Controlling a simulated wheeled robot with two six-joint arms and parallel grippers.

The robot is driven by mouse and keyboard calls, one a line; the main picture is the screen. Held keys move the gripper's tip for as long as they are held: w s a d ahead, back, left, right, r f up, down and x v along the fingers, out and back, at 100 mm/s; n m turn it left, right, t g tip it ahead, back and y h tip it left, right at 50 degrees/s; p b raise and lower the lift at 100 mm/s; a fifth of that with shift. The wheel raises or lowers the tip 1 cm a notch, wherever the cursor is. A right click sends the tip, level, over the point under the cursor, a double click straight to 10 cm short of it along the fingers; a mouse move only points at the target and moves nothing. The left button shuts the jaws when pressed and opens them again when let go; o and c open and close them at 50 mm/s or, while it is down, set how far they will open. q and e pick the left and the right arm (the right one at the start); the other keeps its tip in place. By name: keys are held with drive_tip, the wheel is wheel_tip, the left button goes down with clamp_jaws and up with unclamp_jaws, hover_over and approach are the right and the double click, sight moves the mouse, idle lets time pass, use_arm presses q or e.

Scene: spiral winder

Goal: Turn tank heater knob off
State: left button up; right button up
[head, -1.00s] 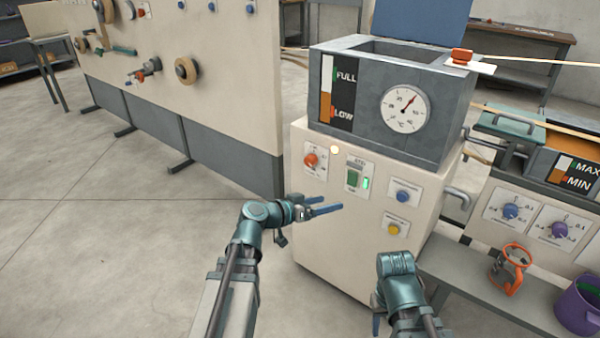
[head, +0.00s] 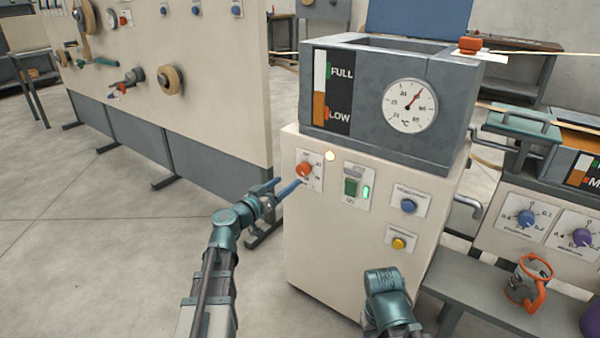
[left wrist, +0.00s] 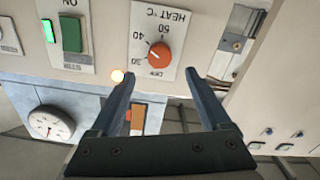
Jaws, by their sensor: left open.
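The orange tank heater knob (head: 305,169) sits on a white dial plate on the front of the cream machine cabinet (head: 330,240). In the left wrist view the knob (left wrist: 159,52) appears upside down, with OFF and temperature numbers around it; its pale mark seems to point toward the 30 side. My left gripper (head: 287,185) is open and empty, just left of and slightly below the knob in the head view. In the wrist view the open fingers (left wrist: 160,78) straddle the knob's line, with the knob beyond the tips. My right gripper does not show, only its arm.
Beside the knob are a glowing lamp (head: 330,156) and a green switch (head: 350,187). The grey tank (head: 450,105) with a gauge (head: 410,105) stands above. Floor to the left is free.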

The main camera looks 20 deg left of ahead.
sight(301, 171)
use_arm(q)
drive_tip(key=x, duration=0.8)
drive_tip(key=shift+w+d, duration=0.1)
drive_tip(key=shift+w, duration=0.1)
clamp_jaws()
